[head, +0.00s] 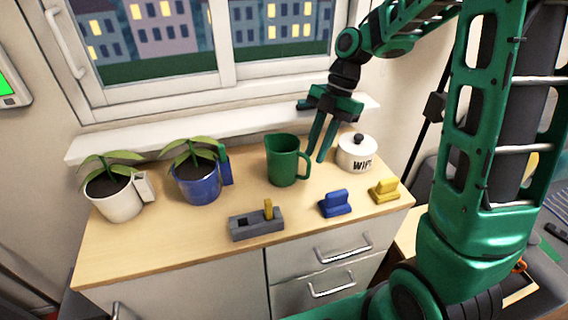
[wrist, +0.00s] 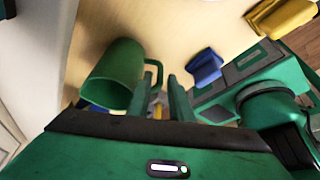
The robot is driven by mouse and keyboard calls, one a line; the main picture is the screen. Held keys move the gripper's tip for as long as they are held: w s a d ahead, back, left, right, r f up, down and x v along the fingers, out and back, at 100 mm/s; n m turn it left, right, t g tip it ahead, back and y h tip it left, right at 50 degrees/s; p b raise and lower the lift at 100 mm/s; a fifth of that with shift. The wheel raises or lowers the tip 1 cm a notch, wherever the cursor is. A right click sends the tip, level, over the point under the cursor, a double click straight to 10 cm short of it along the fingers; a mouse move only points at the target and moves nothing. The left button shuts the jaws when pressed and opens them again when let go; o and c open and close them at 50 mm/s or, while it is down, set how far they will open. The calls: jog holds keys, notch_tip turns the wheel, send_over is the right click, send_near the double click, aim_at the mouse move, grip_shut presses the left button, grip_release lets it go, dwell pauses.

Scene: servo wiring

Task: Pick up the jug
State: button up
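The green jug (head: 283,161) stands upright on the wooden counter, its handle toward the right, between the blue plant pot and the white lidded pot. In the wrist view the jug (wrist: 117,72) is at the left of the fingers, with its open mouth and handle showing. My gripper (head: 316,155) points down just right of the jug's handle, its two fingers apart and nothing held. In the wrist view the fingers (wrist: 161,82) are close to the handle; whether they touch it I cannot tell.
A white lidded pot (head: 355,153) stands close right of my gripper. Blue (head: 336,204) and yellow (head: 384,191) blocks and a grey holder (head: 256,225) are in front. Two potted plants, in white (head: 115,196) and blue (head: 197,184) pots, stand left. The window is behind.

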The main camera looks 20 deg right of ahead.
aim_at(308, 173)
jog(key=shift+x, duration=3.9)
jog(key=shift+d, duration=0.1)
grip_shut()
